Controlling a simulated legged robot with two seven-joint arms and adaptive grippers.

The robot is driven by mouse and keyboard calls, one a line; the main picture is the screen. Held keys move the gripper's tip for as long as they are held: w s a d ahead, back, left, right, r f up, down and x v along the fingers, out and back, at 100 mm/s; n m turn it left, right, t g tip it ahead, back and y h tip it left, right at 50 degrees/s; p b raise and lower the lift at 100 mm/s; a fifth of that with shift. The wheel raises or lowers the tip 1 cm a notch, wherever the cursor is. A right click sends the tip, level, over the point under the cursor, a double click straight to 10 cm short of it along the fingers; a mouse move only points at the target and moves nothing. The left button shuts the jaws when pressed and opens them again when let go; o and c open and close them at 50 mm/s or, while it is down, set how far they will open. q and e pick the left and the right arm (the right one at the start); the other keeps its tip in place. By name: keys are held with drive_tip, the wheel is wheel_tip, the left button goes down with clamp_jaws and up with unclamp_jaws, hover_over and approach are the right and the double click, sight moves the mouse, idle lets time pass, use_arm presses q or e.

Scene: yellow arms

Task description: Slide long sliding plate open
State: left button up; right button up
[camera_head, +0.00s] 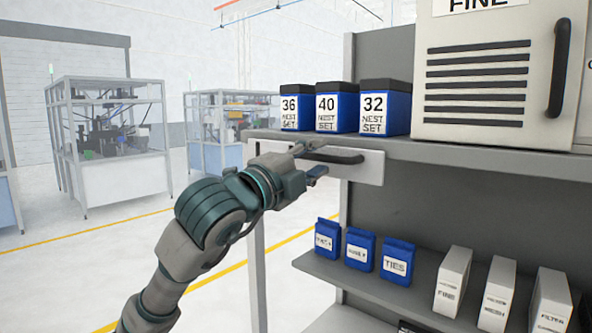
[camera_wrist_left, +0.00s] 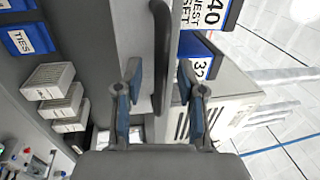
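The long sliding plate (camera_head: 368,169) is a pale panel set just under the upper shelf, with a dark bar handle (camera_head: 335,156) along its front. My left gripper (camera_head: 309,161) is at the plate's left end, by the left part of the handle. In the left wrist view the two blue-padded fingers (camera_wrist_left: 160,88) are spread apart. The handle (camera_wrist_left: 161,55) runs up the picture between them, with gaps on both sides. I cannot tell how deep the handle sits between the fingers. My right gripper is in neither view.
Blue boxes (camera_head: 337,108) and a beige cabinet (camera_head: 475,75) stand on the upper shelf (camera_head: 460,153) above the plate. Open floor lies left of the rack.

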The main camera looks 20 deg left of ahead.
use_arm(q)
drive_tip(key=v, duration=1)
drive_tip(key=shift+s+a+f, duration=0.2)
drive_tip(key=shift+s+a, duration=0.05)
drive_tip(key=shift+d, duration=0.1)
